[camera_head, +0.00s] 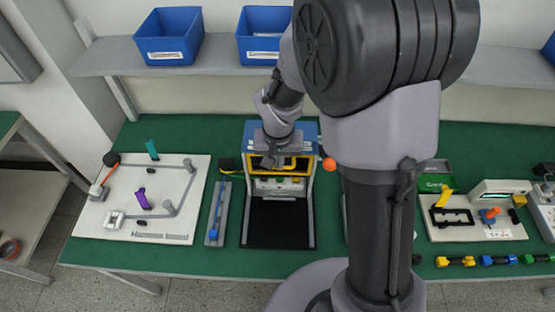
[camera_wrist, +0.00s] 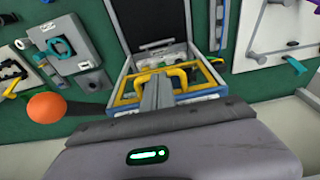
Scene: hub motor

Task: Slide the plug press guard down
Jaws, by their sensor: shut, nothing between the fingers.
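The plug press (camera_head: 247,205) is a grey and blue frame with a black bed in front, on the green bench. Its guard (camera_head: 306,166) is a yellow-edged frame across the upper front of the press. In the wrist view the guard (camera_wrist: 182,80) shows a raised yellow bar close to my fingers. My gripper (camera_head: 272,163) is at the upper front of the press, before the guard. In the wrist view my gripper (camera_wrist: 158,92) is shut with nothing between its fingers, overlapping the guard. I cannot tell whether they touch.
A grey slide strip with a blue piece (camera_head: 214,234) lies left of the press, and a white board (camera_head: 125,215) farther left. An orange ball (camera_head: 329,164) is close on the right. Blue bins (camera_head: 170,35) stand on the shelf above. My arm hides the bench right of the press.

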